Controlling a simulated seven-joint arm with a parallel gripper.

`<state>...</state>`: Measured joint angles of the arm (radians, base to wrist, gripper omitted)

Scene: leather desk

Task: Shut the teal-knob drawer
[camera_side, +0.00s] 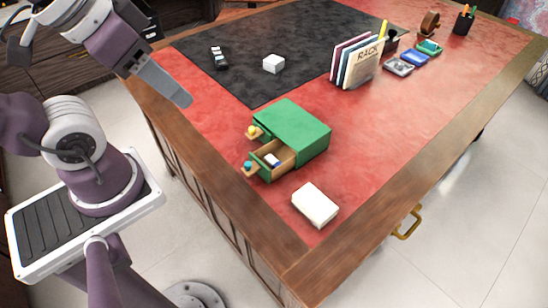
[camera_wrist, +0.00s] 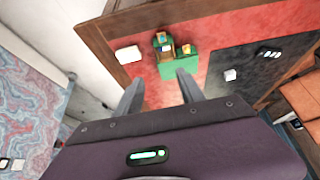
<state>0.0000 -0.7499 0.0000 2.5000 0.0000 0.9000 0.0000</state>
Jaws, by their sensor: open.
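A small green drawer cabinet (camera_side: 300,130) stands on the red desk top. Its lower drawer (camera_side: 265,170), with a teal knob (camera_side: 248,167), is pulled well out and holds a small white and blue item (camera_side: 272,159). The upper drawer, with a yellow knob (camera_side: 252,131), is slightly out. The cabinet also shows in the wrist view (camera_wrist: 180,68), beyond my fingers. My gripper (camera_wrist: 160,90) is open and empty. In the side view my gripper (camera_side: 172,92) hangs at the desk's left edge, above and apart from the cabinet.
A white box (camera_side: 315,204) lies near the cabinet, toward the desk's front corner. A black mat (camera_side: 270,45) carries a white cube (camera_side: 273,63) and a small dark item (camera_side: 218,57). A file rack (camera_side: 358,62) stands behind. Red desk top left of the cabinet is clear.

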